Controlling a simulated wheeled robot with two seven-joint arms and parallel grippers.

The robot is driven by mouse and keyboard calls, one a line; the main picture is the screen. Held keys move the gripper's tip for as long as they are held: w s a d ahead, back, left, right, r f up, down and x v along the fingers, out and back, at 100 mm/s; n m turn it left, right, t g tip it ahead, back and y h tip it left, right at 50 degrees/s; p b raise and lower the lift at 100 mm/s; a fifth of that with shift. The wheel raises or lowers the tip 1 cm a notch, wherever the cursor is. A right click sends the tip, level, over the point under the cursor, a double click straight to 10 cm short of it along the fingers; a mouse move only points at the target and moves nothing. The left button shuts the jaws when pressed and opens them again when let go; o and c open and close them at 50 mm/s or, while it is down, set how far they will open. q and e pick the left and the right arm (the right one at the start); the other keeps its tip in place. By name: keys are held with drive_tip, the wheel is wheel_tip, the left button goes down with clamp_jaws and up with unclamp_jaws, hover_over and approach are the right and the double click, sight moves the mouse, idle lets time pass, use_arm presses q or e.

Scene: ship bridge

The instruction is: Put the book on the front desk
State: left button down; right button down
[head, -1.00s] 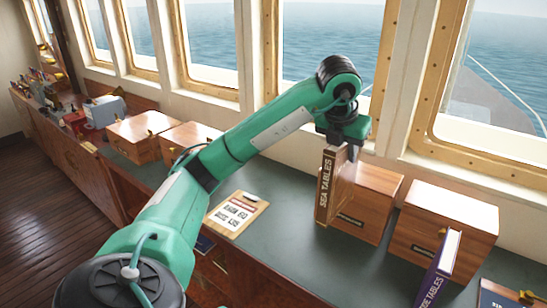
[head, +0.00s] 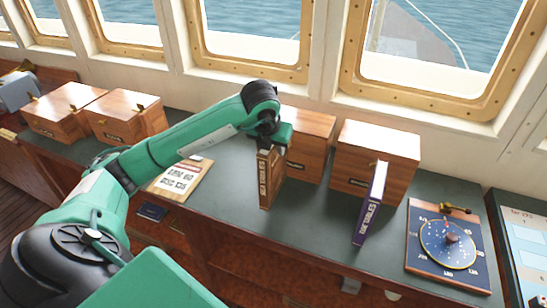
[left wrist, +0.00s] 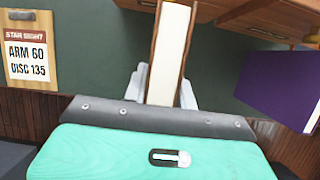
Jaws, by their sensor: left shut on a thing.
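A brown book marked SEA TABLES (head: 265,180) stands upright above or on the green-topped desk (head: 228,215), in front of a wooden box. I cannot tell whether its lower edge touches the top. My left gripper (head: 272,147) is shut on the book's upper part. In the left wrist view the book's pale page edge (left wrist: 172,50) sits between the two grey fingers (left wrist: 166,88). A purple book marked TABLES (head: 371,204) stands on the desk to the right, apart from the gripper. My right gripper is not in view.
Wooden boxes (head: 308,148) (head: 376,150) stand along the window side. A clipboard (head: 180,178) lies left of the brown book. A blue dial board (head: 447,245) lies at right, with a lit panel (head: 525,240) beyond. Bare desktop shows between the two books.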

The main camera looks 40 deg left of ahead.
use_arm(q)
drive_tip(key=shift+f, duration=0.85)
wheel_tip(320, 180, down, 3)
drive_tip(key=shift+r+p, duration=0.1)
drive_tip(key=shift+p, duration=0.6)
drive_tip(key=shift+f, duration=0.4)
drive_tip(key=shift+f, duration=0.15)
drive_tip(key=c, duration=1.1)
unclamp_jaws()
